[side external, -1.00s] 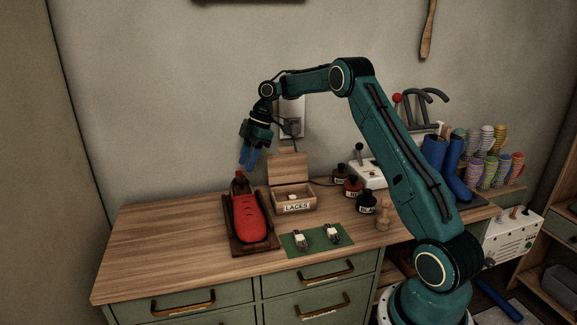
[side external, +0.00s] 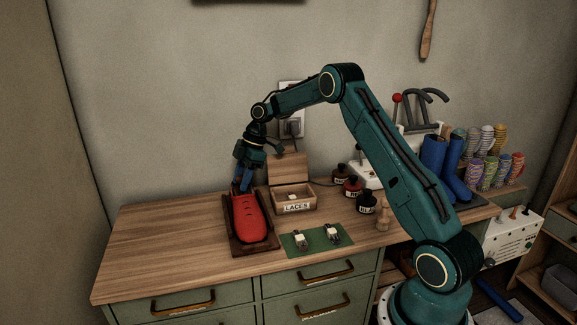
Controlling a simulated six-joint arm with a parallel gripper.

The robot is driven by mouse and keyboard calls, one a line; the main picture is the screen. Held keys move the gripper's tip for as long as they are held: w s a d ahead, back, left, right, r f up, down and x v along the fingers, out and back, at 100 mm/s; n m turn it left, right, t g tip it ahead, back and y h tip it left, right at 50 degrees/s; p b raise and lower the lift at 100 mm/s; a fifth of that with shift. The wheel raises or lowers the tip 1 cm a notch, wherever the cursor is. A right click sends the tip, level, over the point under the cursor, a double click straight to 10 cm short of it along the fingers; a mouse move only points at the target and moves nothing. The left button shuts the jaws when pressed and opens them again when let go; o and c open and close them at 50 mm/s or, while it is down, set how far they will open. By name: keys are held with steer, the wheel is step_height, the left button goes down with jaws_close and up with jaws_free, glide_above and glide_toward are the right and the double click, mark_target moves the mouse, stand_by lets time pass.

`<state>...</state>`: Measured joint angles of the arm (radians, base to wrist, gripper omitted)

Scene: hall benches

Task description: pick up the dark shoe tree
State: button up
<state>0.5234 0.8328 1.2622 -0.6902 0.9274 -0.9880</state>
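A red shoe (side external: 249,216) lies on a dark wooden tray (side external: 266,247) on the bench. The dark shoe tree's knob is hidden now behind my gripper's fingers at the far end of the shoe; it showed there a second ago. My gripper (side external: 243,187) points down with its blue fingers at that far end, low over the shoe's opening. I cannot tell whether the fingers are apart or closed on the knob.
A wooden box labelled LACES (side external: 295,204) with its lid up stands close right of the shoe. A green mat (side external: 317,241) with small items lies in front of it. Several dark bottles (side external: 353,186) stand farther right. The bench's left side (side external: 160,245) is clear.

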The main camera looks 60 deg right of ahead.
stand_by(0.3)
steer(key=c, duration=0.8)
steer(key=shift+r, duration=0.2)
steer(key=shift+r, duration=4.85)
